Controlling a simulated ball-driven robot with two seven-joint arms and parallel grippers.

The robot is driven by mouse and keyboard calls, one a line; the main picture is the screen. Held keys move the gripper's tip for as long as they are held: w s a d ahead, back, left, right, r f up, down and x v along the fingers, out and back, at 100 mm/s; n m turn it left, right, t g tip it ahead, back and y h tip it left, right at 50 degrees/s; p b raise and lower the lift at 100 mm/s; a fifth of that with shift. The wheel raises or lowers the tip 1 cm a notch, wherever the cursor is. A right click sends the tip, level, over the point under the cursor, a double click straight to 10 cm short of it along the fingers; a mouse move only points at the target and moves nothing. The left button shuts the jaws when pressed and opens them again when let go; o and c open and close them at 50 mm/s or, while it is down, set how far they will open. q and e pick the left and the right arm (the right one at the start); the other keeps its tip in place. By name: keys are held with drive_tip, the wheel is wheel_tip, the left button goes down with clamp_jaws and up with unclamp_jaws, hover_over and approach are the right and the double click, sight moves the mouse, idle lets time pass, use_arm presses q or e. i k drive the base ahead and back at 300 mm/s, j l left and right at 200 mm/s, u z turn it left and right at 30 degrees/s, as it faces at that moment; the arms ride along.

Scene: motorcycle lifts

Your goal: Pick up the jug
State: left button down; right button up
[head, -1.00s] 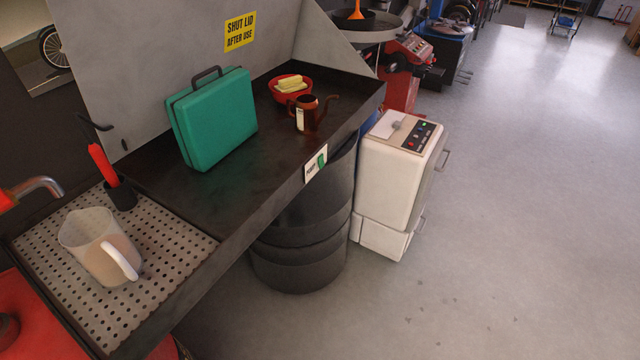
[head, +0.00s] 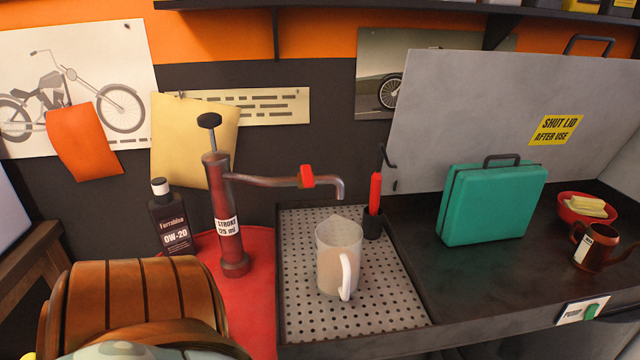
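The jug (head: 327,262) is translucent white with a white handle on its front right side. It stands upright on the perforated metal grate (head: 385,307) at the left end of the dark parts-washer basin. It looks partly filled with something beige. The bent spout of a red hand pump hangs near it, above and behind. Neither of my grippers shows in the head view, and nothing is touching the jug.
The red pump (head: 224,215) and a dark oil bottle (head: 171,218) stand left of the grate. A red-handled brush (head: 375,195) stands behind the jug. A green case (head: 490,203), a red bowl (head: 587,209) and a brown oil can (head: 592,247) are right. A brown ribbed barrel shape (head: 140,300) fills the lower left.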

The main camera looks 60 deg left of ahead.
sight(339, 241)
drive_tip(key=j+u, duration=0.1)
drive_tip(key=u, duration=1.6)
